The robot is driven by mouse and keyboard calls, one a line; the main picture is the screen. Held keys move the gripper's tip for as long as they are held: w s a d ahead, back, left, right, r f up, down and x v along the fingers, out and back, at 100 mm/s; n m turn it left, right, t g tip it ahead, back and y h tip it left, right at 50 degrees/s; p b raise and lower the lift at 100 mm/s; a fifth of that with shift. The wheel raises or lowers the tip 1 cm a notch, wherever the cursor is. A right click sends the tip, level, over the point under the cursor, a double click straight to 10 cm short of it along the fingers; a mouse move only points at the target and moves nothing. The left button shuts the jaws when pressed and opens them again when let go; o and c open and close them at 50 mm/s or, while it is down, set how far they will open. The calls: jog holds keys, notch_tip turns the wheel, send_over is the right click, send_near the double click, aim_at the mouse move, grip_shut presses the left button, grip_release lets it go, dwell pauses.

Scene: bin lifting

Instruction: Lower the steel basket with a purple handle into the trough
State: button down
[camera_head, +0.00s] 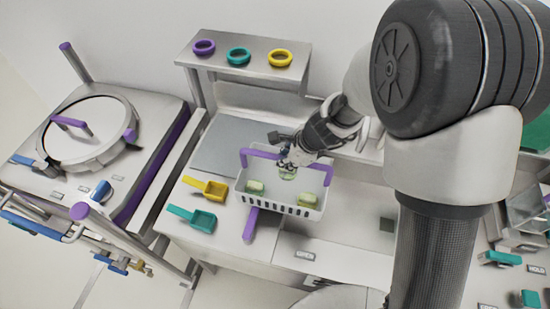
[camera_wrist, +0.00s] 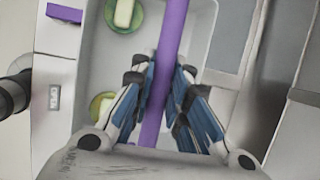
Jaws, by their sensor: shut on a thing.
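The basket (camera_head: 291,209) looks white in the head view, with slotted walls and a purple handle (camera_head: 262,153) arching over it. Several green round pieces with pale blocks lie inside. My gripper (camera_head: 287,168) is over the basket at the handle. In the wrist view, my gripper's blue-padded fingers (camera_wrist: 168,105) are closed around the purple handle (camera_wrist: 166,62), with the basket's inside (camera_wrist: 198,22) below. The basket looks about level. I cannot tell clearly which recess is the trough, or how high the basket is above the counter.
A shelf (camera_head: 222,61) with three coloured rings stands behind. A round lidded vessel (camera_head: 87,130) is at the left.

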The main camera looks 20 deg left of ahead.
jog(key=d+b, duration=0.1)
jog(key=d, duration=2.2)
jog(key=w+f+b, duration=0.2)
jog(key=f+b, duration=0.8)
jog(key=f, duration=0.2)
jog(key=w+f+b, duration=0.2)
jog(key=f+b, duration=0.9)
jog(key=f, duration=0.2)
jog(key=shift+d, duration=0.3)
jog(key=shift+f+b, duration=0.5)
jog(key=shift+f, duration=0.05)
dwell(0.3)
jog(key=c, duration=1.5)
grip_release()
jog(key=shift+o, duration=0.7)
jog(key=o, duration=1.1)
